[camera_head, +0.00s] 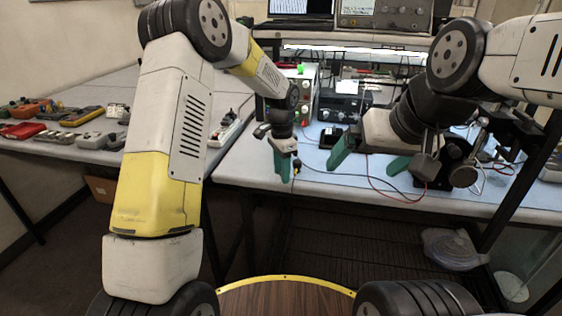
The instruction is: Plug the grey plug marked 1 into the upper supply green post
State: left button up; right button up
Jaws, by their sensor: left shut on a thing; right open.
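My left gripper (283,158) has green fingers pointing down over the front edge of the blue bench mat. It is shut on a small dark thing (297,167), which looks like the plug; its mark is too small to read. A pale-fronted supply unit (304,92) stands behind my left gripper, partly hidden by my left arm. A bright green spot (301,69) shows at its top; I cannot tell whether it is the green post. My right gripper (370,160) is open, its green fingers wide apart above the mat, to the right of my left gripper.
Thin red and black leads (385,192) lie across the blue mat (325,178) and hang at its front edge. A dark instrument (338,103) stands beside the supply.

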pick_arm(q)
jog(key=s+a+r+n, duration=0.2)
jog(key=s+r+n, duration=0.1)
jog(key=r+n, duration=0.1)
jog(key=s+a+r+n, duration=0.3)
jog(key=s+r+n, duration=0.1)
jog(key=r, duration=0.3)
jog(key=shift+a+r, duration=0.25)
jog(key=shift+r, duration=0.05)
jog(key=w+d+n, duration=0.4)
jog(key=w+d, duration=0.3)
jog(key=w, duration=0.2)
jog(key=shift+w+n, duration=0.15)
jog(key=shift+n, duration=0.15)
jog(key=s+a+f+m, duration=0.1)
jog(key=f+m, duration=0.4)
jog(key=m, duration=0.3)
jog(key=s+a+f+m, duration=0.2)
jog(key=f+m, duration=0.4)
jog(key=m, duration=0.3)
jog(key=shift+s+a+f, duration=0.25)
jog(key=shift+a+f, duration=0.05)
